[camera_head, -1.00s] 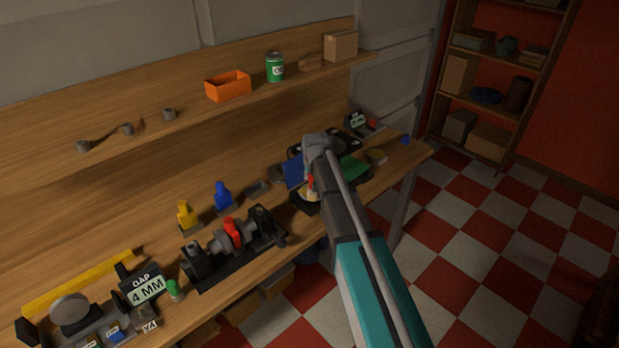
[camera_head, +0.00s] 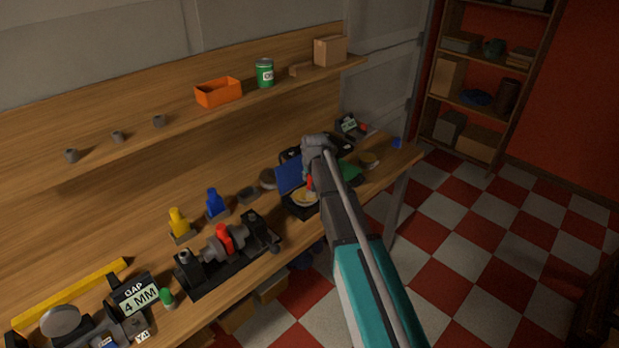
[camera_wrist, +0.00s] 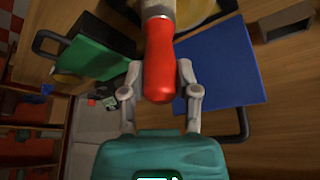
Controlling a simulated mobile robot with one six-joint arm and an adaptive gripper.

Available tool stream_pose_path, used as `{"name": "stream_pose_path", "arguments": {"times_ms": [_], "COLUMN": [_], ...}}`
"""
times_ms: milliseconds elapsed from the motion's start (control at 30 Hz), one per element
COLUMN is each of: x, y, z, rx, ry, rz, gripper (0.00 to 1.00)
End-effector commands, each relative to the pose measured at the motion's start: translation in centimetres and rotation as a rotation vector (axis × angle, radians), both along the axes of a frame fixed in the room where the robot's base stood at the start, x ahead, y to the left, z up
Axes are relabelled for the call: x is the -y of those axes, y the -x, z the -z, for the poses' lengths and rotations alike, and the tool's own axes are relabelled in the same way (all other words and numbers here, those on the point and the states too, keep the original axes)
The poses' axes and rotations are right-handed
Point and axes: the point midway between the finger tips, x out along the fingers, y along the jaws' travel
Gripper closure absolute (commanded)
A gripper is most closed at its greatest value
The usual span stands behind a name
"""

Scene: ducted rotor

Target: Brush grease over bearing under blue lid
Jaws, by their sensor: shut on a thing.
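My gripper (camera_wrist: 160,82) is shut on the red handle (camera_wrist: 159,60) of a brush, which points toward the top of the wrist view. The brush's pale ferrule (camera_wrist: 157,8) is cut off there, so its bristles are hidden. The blue lid (camera_wrist: 220,65) stands open to the right of the handle; it also shows in the head view (camera_head: 289,176). A yellowish round bearing (camera_head: 304,197) lies in the dark housing in front of that lid, partly behind my arm. Part of it shows beyond the handle in the wrist view (camera_wrist: 208,10). Contact between bristles and bearing cannot be seen.
A green lid (camera_wrist: 92,55) stands to the left in the wrist view. A black fixture with a red part (camera_head: 225,240) and blue (camera_head: 214,203) and yellow (camera_head: 179,224) bottles stand left on the bench. A shelf with an orange bin (camera_head: 218,92) runs behind.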

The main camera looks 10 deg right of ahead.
Motion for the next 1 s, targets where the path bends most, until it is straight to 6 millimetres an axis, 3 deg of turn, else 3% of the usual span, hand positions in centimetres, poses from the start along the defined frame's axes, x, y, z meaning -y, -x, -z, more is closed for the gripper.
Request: {"name": "stream_pose_path", "arguments": {"times_ms": [500, 1000], "x": [2.5, 2.7], "y": [-1.8, -1.9], "z": [0.1, 0.3], "rx": [0.000, 0.000], "ry": [0.001, 0.000], "rz": [0.001, 0.000], "gripper": [1.00, 1.00]}}
